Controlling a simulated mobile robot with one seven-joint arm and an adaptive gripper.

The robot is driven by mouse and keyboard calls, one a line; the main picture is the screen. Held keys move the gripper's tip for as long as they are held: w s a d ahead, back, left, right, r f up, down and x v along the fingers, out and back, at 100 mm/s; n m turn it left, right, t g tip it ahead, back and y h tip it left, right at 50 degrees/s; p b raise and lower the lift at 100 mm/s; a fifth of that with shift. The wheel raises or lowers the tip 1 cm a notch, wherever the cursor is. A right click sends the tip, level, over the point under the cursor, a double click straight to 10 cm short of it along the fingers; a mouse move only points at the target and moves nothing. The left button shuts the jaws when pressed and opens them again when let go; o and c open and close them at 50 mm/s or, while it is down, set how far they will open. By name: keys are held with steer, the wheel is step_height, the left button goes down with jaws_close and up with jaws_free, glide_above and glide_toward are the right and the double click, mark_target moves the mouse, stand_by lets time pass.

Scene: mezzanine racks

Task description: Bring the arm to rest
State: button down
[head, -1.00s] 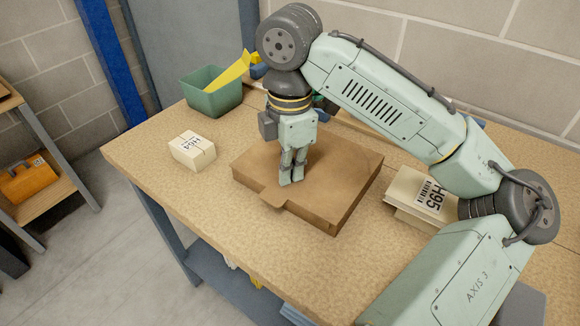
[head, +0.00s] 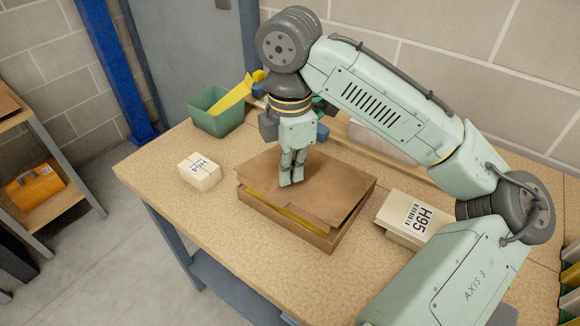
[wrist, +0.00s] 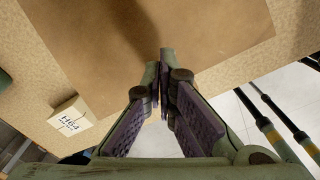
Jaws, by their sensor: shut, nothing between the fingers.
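My gripper (head: 291,183) points down over the brown cardboard box (head: 290,225) on the workbench. Its fingers are shut and empty; they also show in the wrist view (wrist: 165,62). The box's lid (head: 325,180) stands a little ajar at the front, and a strip of yellow shows in the gap. The fingertips are at or just above the lid; I cannot tell whether they touch it. My arm is raised and bent over the right side of the bench.
A white box marked H64 (head: 199,172) lies left of the cardboard box. A box marked H95 (head: 413,218) lies to its right, close under my arm. A green bin (head: 216,117) with a yellow item stands behind. The bench's front left is clear.

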step_height(320, 180, up, 4)
steer(key=p, duration=0.3)
steer(key=shift+r, duration=0.2)
steer(key=shift+f, duration=0.1)
